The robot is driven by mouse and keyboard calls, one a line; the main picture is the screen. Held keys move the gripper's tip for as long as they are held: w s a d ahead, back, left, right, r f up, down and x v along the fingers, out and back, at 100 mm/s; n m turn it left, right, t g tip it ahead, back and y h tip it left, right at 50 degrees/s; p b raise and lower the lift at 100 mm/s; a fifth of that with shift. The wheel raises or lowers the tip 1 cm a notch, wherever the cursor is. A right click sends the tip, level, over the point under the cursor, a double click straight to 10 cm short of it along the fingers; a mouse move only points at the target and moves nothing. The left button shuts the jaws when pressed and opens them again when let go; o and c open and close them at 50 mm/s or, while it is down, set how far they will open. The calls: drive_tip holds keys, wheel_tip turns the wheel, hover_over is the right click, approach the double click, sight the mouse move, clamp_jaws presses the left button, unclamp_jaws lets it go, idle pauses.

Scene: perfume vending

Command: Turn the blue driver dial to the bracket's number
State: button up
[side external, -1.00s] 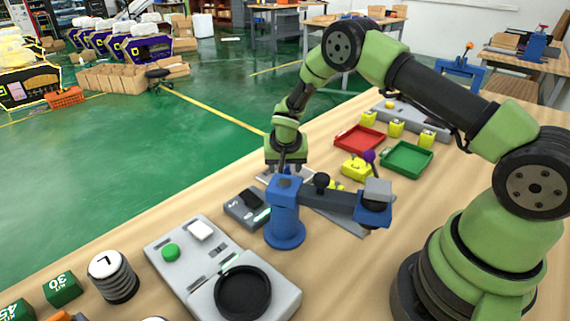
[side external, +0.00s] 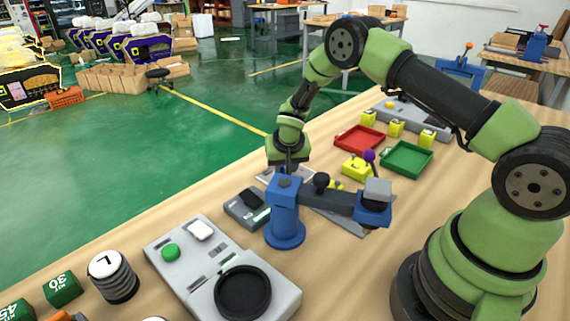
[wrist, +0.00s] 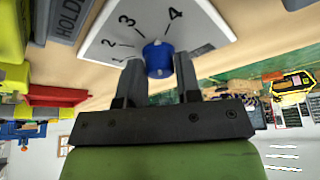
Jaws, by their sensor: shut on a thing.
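The blue driver dial (wrist: 158,60) sits on a white plate (wrist: 195,25) printed with the numbers 1, 2, 3 and 4 in the wrist view. My gripper (wrist: 159,72) has one finger on each side of the dial and is shut on it. A small pale mark on the dial's edge faces the numbers; I cannot tell which one it points to. In the side view my gripper (side external: 287,166) is low behind a blue post (side external: 285,215), which hides the dial and fingertips. I cannot make out a bracket or its number.
The blue post has a dark arm reaching right. A grey console (side external: 215,270) stands in front. A red tray (side external: 360,138), a green tray (side external: 406,158) and yellow blocks lie behind, to the right. Part of a HOLD label (wrist: 68,20) shows in the wrist view.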

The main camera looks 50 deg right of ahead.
drive_tip(key=shift+n+t+y, duration=0.3)
drive_tip(key=shift+n+y, duration=0.2)
drive_tip(key=shift+n, duration=1.5)
drive_tip(key=o, duration=0.9)
drive_tip(key=shift+c, duration=0.2)
drive_tip(key=v, duration=1)
drive_tip(key=shift+d, duration=0.2)
